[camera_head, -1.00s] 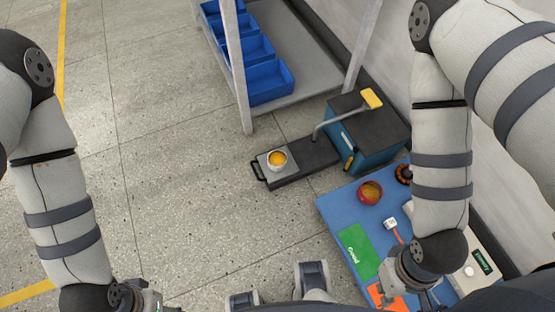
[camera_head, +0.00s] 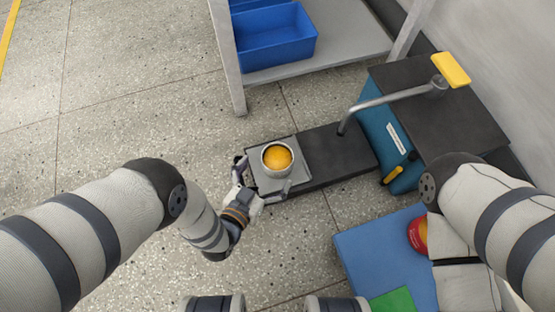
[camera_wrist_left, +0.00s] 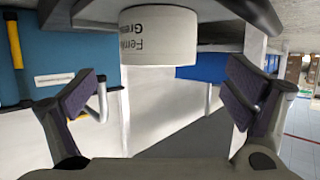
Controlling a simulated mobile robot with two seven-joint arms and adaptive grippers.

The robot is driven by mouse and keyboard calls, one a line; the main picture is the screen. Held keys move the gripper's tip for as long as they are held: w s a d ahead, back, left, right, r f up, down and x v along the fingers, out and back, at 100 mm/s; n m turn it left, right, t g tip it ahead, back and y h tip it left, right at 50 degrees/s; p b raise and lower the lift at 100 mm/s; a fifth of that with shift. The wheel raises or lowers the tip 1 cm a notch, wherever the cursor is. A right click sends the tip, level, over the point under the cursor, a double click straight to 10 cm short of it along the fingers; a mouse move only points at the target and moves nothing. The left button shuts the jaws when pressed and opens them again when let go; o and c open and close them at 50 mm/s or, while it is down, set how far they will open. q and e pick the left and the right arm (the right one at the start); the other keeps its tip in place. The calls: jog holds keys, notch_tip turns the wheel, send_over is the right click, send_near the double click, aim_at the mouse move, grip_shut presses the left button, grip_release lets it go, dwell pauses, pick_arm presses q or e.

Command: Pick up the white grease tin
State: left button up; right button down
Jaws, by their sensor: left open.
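The white grease tin (camera_head: 277,158) is open-topped with orange-yellow grease inside. It stands upright on a grey square plate (camera_head: 299,183) at the left end of a dark low platform. My left gripper (camera_head: 264,181) is open at the near side of the tin, with its fingers apart near the plate's edges. In the left wrist view the tin (camera_wrist_left: 159,36) appears upside down at the top, with dark lettering. It lies ahead of the open left fingers (camera_wrist_left: 165,92), with nothing between them. My right gripper is out of view; only the right arm shows.
A teal box (camera_head: 393,140) with a black top, bent metal arm and yellow pad stands right of the tin. A rack with blue bins (camera_head: 275,40) is behind. A blue mat (camera_head: 375,255) holds a red round container (camera_head: 418,234). Floor at left is clear.

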aim_at(284, 147)
pick_arm(q)
jog(key=b+x, duration=0.1)
jog(key=x, duration=0.1)
jog(key=b+x, duration=0.1)
jog(key=x, duration=0.1)
jog(key=b+x, duration=0.1)
jog(key=x, duration=0.1)
jog(key=shift+w+d+r, duration=0.25)
jog(key=shift+w, duration=0.1)
jog(key=c, duration=1.5)
